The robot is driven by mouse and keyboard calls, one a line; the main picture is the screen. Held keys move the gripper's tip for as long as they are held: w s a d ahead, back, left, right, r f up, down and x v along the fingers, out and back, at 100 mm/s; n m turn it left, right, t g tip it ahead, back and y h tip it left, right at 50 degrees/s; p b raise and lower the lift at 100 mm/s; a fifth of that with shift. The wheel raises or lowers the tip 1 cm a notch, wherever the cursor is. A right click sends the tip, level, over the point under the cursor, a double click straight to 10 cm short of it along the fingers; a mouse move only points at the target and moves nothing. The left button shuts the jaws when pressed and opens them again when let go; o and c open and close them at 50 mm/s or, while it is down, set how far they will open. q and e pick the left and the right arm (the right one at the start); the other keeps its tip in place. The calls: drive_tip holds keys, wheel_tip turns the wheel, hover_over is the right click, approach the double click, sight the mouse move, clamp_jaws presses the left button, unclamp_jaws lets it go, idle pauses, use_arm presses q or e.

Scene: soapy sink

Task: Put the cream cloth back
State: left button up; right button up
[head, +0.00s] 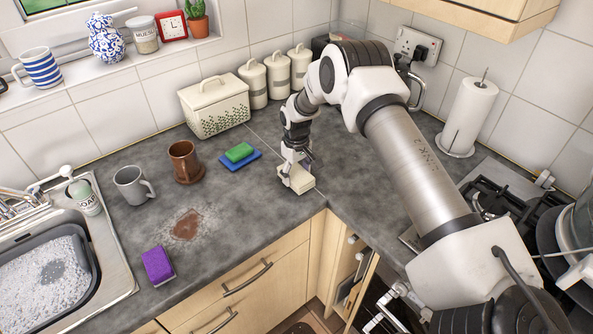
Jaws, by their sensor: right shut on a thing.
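The cream cloth (302,184) looks like a small pale folded block, low over the grey worktop near its inner corner. My right gripper (296,172) is shut on it from above. The fingers cover part of the cloth, and I cannot tell whether its underside touches the worktop. My left gripper is not in view.
A brown mug (184,160), a grey mug (132,186), a brown spill (187,225) and a purple sponge (158,266) are further left. Cream canisters (277,76) stand behind.

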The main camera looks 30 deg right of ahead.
sight(296, 173)
drive_tip(key=shift+f, duration=0.2)
drive_tip(key=o, duration=1)
drive_tip(key=shift+r, duration=0.1)
drive_tip(key=shift+r, duration=0.1)
wheel_tip(296, 173, up, 12)
drive_tip(key=b, duration=0.3)
